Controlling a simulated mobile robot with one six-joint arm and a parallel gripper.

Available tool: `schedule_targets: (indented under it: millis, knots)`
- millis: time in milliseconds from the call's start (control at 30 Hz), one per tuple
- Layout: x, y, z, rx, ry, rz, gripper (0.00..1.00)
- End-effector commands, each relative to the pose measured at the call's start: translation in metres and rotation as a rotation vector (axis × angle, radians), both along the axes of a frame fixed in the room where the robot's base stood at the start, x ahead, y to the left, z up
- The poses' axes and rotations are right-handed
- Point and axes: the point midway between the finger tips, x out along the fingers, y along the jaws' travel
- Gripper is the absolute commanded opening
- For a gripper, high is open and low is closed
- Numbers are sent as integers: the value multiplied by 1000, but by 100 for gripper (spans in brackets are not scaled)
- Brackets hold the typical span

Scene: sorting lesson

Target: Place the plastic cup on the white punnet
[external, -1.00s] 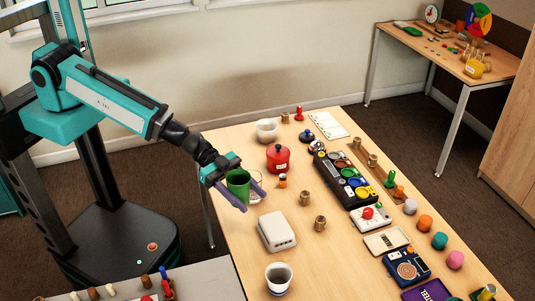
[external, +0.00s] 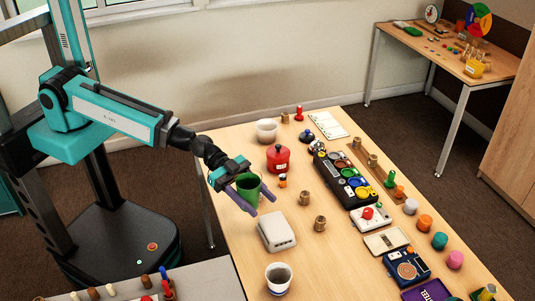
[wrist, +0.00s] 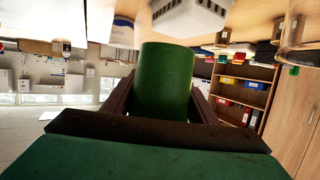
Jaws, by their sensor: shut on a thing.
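A green plastic cup (external: 248,187) is held between the purple fingers of my gripper (external: 257,199), above the left edge of the table. In the wrist view the cup (wrist: 165,80) fills the middle, with a dark finger on each side. The white punnet (external: 277,231) is a slotted white box on the table, below and to the right of the cup and apart from it. Part of the punnet (wrist: 190,14) shows at the top of the wrist view.
A white cup with blue (external: 279,277) stands in front of the punnet. A red lidded pot (external: 278,159), an orange-and-black jar (external: 282,181) and wooden pieces (external: 319,223) stand behind and right of it. A button panel (external: 349,180) lies farther right.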

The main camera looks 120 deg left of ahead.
Motion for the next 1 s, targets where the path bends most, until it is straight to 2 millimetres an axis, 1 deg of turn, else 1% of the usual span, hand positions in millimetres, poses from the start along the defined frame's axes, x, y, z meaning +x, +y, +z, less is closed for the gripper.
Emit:
schedule_targets:
  millis: [33,467,533,767,1000]
  knots:
    - [1,0,-4,1,-1,0,31]
    - [9,1,-3,2,-2,7,31]
    - [16,2,0,1,1,6,31]
    - [34,2,-1,2,0,7,31]
    - [57,3,-4,1,1,7,31]
